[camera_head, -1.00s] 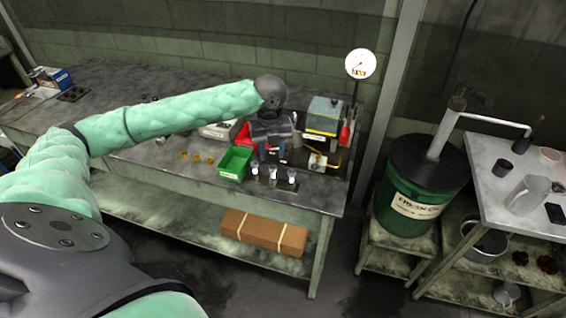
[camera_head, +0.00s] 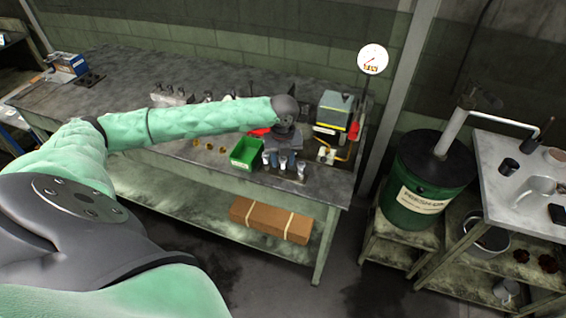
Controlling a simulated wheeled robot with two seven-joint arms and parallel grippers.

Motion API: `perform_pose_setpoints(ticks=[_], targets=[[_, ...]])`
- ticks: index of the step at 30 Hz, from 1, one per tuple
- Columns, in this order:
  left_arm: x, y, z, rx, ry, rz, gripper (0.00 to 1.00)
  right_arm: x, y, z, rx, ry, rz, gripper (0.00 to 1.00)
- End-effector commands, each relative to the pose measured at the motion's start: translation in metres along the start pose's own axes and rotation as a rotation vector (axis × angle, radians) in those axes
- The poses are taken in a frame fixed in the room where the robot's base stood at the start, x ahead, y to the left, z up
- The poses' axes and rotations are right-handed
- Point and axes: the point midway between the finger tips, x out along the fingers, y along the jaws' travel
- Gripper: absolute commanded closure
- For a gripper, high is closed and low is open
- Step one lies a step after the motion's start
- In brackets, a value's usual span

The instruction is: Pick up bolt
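Several small bolts stand upright in a short row near the front edge of the workbench (camera_head: 125,150), including a left bolt (camera_head: 266,159) and a right bolt (camera_head: 300,171). My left gripper (camera_head: 283,161) points down at this row, its two bluish fingers apart on either side of the middle bolt (camera_head: 283,163). The fingers partly hide that bolt, and I cannot tell whether they touch it. My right gripper is not in view.
A green bin (camera_head: 246,153) stands close left of the bolts. A grey-green machine (camera_head: 334,110) with a yellow part stands behind right, near a round gauge (camera_head: 373,59). A green drum (camera_head: 420,195) stands right of the bench. The bench's left part is mostly clear.

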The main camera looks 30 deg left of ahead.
Motion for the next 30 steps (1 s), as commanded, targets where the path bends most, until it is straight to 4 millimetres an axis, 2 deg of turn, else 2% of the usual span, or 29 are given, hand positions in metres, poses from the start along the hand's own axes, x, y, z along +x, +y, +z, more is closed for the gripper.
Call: perform_pose_setpoints(ticks=[8,12,14,22,26,30], targets=[[0.002,0.0,0.0,0.0,0.0,0.0,0.63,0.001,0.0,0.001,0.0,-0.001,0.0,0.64],[0.002,0.0,0.0,0.0,0.0,0.0,0.9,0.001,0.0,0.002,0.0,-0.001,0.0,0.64],[0.002,0.0,0.0,0.0,0.0,0.0,1.0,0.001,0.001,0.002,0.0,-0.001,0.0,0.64],[0.001,0.0,0.0,0.0,-0.001,0.0,1.0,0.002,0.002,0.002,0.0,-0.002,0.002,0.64],[-0.007,0.0,0.001,0.0,-0.002,-0.001,1.0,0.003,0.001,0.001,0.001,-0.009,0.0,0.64],[-0.028,-0.001,0.001,0.001,-0.004,-0.002,1.0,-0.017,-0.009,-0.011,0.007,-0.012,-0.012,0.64]])
